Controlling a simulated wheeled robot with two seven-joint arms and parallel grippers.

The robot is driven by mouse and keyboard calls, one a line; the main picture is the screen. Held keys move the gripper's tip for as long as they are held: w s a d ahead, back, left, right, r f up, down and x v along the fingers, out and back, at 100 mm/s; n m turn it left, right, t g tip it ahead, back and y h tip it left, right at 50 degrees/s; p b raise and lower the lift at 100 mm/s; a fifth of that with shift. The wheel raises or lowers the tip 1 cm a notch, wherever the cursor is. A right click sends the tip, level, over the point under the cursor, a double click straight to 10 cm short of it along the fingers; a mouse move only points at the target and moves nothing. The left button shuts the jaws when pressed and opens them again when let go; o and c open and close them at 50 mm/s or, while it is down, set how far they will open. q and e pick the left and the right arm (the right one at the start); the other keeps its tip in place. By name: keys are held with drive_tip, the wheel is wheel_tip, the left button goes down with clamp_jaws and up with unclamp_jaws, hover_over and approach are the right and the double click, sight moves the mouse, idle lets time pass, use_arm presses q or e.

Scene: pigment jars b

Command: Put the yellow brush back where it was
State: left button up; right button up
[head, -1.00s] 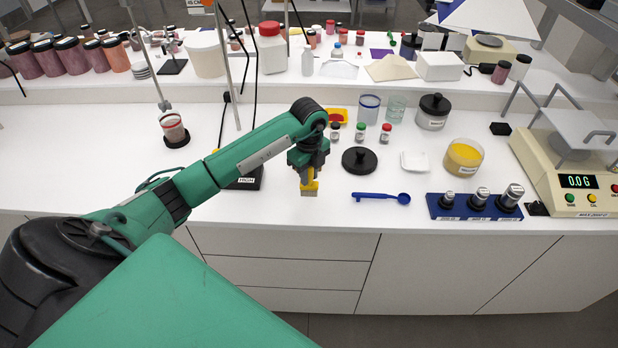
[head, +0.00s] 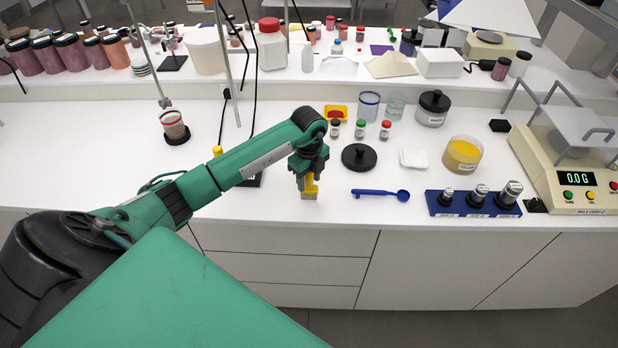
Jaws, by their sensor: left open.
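The yellow brush (head: 311,187) stands near the front edge of the white bench, its pale bristle end (head: 309,196) down at the bench top. My left gripper (head: 303,184) is open right at the brush, with its grey fingers beside the yellow handle on the left. The gripper hides part of the brush, and I cannot tell whether a finger touches it. My right gripper is not in view.
A blue spoon (head: 381,194), a black lid (head: 359,157) and a blue weight block (head: 473,204) lie to the right. Small jars (head: 360,129) stand behind. A yellow cap (head: 217,151) shows behind my left arm.

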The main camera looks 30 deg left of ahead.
use_arm(q)
drive_tip(key=shift+r, duration=0.25)
drive_tip(key=shift+r+b, duration=0.3)
drive_tip(key=shift+r, duration=0.1)
wheel_tip(320, 180, up, 10)
drive_tip(key=b, duration=0.3)
drive_tip(key=shift+f+b, duration=0.25)
drive_tip(key=shift+b, duration=0.05)
drive_tip(key=shift+r, duration=0.75)
